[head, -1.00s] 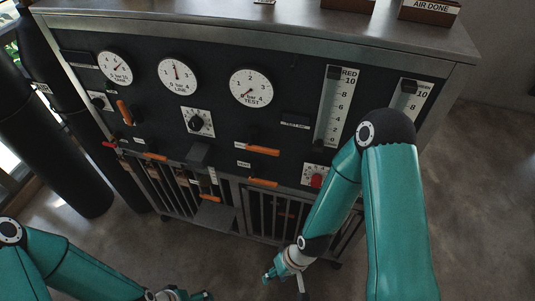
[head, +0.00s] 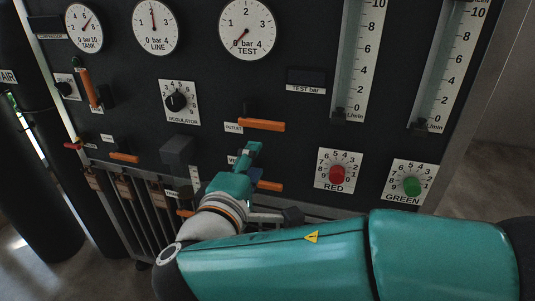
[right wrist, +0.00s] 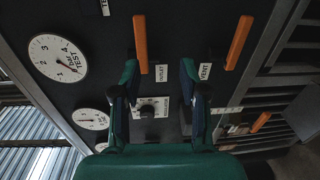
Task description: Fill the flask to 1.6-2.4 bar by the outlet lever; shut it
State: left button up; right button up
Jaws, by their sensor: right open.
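The outlet lever (head: 262,125) is an orange bar lying level on the dark panel. It also shows in the right wrist view (right wrist: 140,43). The TEST gauge (head: 247,28) has its needle near 0. My right gripper (head: 275,180) is open and empty below the outlet lever, in front of the vent lever (head: 270,186). In the right wrist view my fingers (right wrist: 158,75) are spread, one fingertip close by the outlet lever's end; I cannot tell if they touch. I cannot make out the flask. My left gripper is out of view.
The LINE gauge (head: 155,25) reads about 2. The regulator knob (head: 177,102), a dark box (head: 177,150), the red knob (head: 337,174) and the green knob (head: 412,187) stand out from the panel. Flow tubes (head: 358,60) are at the right. Black cylinders stand at the left.

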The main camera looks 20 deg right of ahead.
aim_at(269, 128)
jog(key=shift+m+t, duration=0.3)
jog(key=shift+t, duration=0.1)
jog(key=w+d+p, duration=0.1)
jog(key=w, duration=0.1)
jog(key=w+d+r+p, duration=0.1)
jog(key=w+d, duration=0.1)
jog(key=w+d+r+p, duration=0.1)
jog(key=w+d, duration=0.1)
jog(key=w, duration=0.1)
jog(key=shift+w+d+b, duration=0.25)
jog(key=shift+w+b, duration=0.05)
jog(key=shift+b, duration=0.05)
grip_shut()
jog(key=shift+f, duration=0.1)
